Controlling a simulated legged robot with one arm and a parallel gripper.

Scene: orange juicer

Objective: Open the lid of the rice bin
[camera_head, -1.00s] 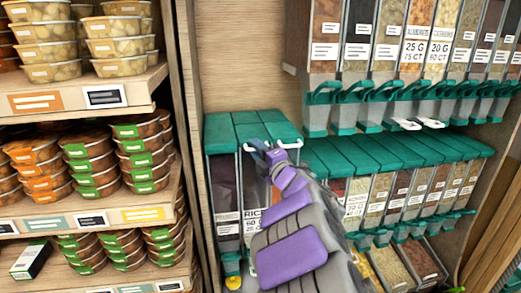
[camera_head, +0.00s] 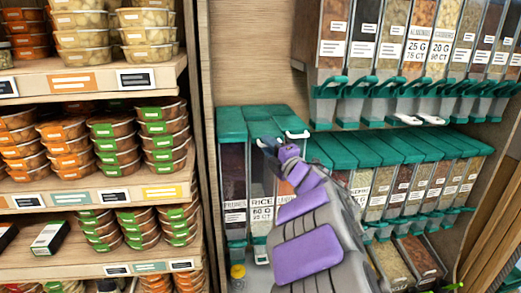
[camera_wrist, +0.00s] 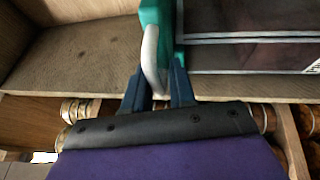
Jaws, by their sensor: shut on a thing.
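The rice bin (camera_head: 262,202) is a clear upright bin with a RICE label, between the prunes bin and another bin. Its teal lid (camera_head: 258,112) is on top, partly hidden by my gripper; I cannot tell whether its front edge is lifted. My gripper (camera_head: 267,142) is at the lid's front edge, with my arm covering part of the bins. In the wrist view, the dark blue fingers of my gripper (camera_wrist: 158,85) are shut around a curved white handle (camera_wrist: 151,55) beside a teal edge (camera_wrist: 165,38).
The prunes bin (camera_head: 233,190) stands directly left. A row of teal-lidded bins (camera_head: 400,150) continues right. Dispensers with teal handles (camera_head: 390,100) hang above. A wooden shelf (camera_head: 95,192) with stacked tubs is at left, past a wooden divider.

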